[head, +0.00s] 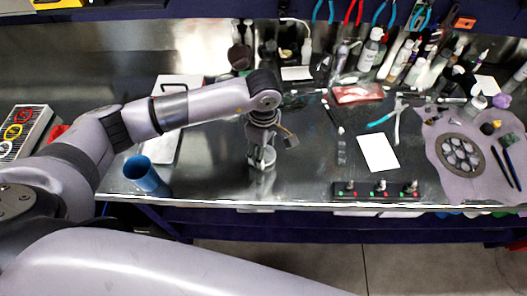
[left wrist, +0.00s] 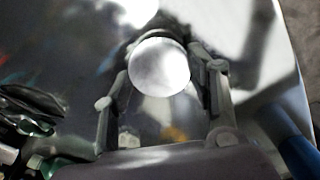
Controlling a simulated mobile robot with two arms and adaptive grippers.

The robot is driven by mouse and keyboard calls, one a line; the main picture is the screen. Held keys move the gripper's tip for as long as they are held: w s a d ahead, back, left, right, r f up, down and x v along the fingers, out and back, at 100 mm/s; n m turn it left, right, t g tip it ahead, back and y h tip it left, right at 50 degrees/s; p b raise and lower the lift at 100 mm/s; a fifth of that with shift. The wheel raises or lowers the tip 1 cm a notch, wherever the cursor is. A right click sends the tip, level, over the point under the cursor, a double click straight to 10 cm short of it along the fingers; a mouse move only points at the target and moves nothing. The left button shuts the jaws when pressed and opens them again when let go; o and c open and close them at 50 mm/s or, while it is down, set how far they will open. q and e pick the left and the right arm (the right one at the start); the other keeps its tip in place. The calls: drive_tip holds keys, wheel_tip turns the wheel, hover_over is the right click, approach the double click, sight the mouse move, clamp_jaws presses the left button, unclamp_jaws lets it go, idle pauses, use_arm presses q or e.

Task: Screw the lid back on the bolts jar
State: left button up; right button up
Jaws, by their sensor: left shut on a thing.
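My left gripper (head: 262,158) points down over the steel bench, near its front edge. In the left wrist view, my left gripper (left wrist: 163,75) has its fingers on both sides of a round, pale, shiny disc that looks like the lid (left wrist: 160,66). It is shut on this disc. In the head view, only a small whitish part shows between the fingers. I cannot tell if a jar is beneath the disc, or if the disc is threaded on one; the fingers and glare hide this. My right gripper is not in view.
A blue cup (head: 147,176) stands at the front left edge. A mauve mat (head: 440,165) holds a round sectioned tray. Bottles crowd the back right.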

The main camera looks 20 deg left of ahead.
use_arm(q)
wheel_tip(320, 180, up, 19)
drive_tip(key=b, duration=0.4)
drive_tip(key=shift+b, duration=0.3)
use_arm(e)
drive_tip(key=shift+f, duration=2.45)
use_arm(q)
drive_tip(key=shift+f, duration=0.1)
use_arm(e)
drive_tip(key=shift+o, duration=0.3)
